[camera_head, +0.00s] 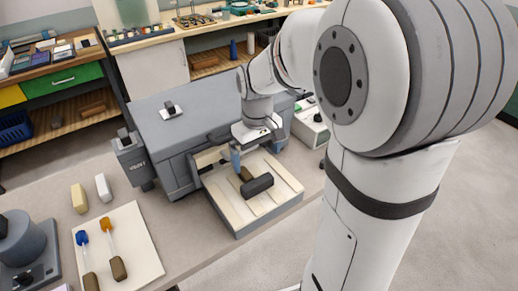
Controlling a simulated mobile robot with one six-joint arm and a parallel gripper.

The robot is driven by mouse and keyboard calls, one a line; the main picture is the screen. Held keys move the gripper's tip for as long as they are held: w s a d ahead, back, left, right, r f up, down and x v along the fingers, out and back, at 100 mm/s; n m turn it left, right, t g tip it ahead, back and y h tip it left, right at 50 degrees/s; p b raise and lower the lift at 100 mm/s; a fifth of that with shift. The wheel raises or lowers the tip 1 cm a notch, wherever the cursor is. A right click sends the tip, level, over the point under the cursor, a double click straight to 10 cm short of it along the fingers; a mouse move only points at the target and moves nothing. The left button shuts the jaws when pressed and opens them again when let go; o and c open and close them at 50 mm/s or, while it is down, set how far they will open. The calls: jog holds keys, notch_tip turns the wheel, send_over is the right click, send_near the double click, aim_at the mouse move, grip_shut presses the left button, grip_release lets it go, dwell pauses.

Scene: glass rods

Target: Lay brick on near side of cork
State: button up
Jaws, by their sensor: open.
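My gripper (242,163) is open, low over a shallow pale tray (280,203) at the front of a grey machine. Its bluish fingertip is close to a small brown block (246,175), which could be the cork; I cannot tell whether they touch. A dark, rounded bar (257,186) lies on the tray just on the near side of the brown block. I cannot tell for certain which piece is the brick. A yellowish block (79,198) and a white block (103,187) stand apart on the bench at left.
The grey machine (185,135) stands behind the tray. At lower left, a white board (145,245) bears two rods with blue and orange ends and brown grips. A grey device (22,245) stands left of it. Bare bench (185,240) lies between board and tray.

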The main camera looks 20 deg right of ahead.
jog(key=s+r+m+t, duration=0.3)
jog(key=s+r, duration=0.1)
jog(key=s, duration=1)
jog(key=shift+d+r+m, duration=0.2)
jog(key=shift+d+m, duration=0.1)
jog(key=shift+s, duration=0.15)
dwell(0.5)
